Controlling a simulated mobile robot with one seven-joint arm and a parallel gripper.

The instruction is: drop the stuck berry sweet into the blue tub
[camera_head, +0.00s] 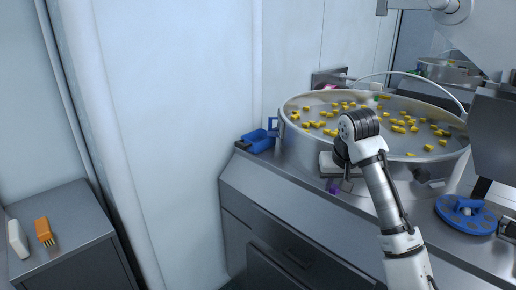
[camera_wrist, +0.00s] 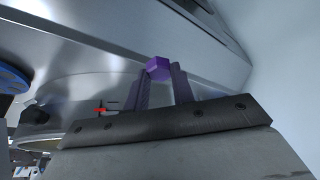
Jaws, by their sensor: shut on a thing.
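The berry sweet (camera_wrist: 158,68) is a small purple block between the fingertips of my gripper (camera_wrist: 160,80) in the wrist view. My gripper is shut on it. In the head view the purple sweet (camera_head: 333,188) shows just below my gripper (camera_head: 337,183), in front of the large metal bowl's side and above the counter. The blue tub (camera_head: 257,143) stands on the counter's far left corner, left of the bowl. My gripper is to the right of the tub and nearer to me, apart from it. The tub's inside is hard to make out.
The large round metal bowl (camera_head: 305,150) holds many yellow pieces and stands close beside the tub. A blue disc with holes (camera_head: 465,213) lies at the right. An orange brush (camera_head: 43,231) and a white block (camera_head: 18,239) lie on a grey cabinet at the left.

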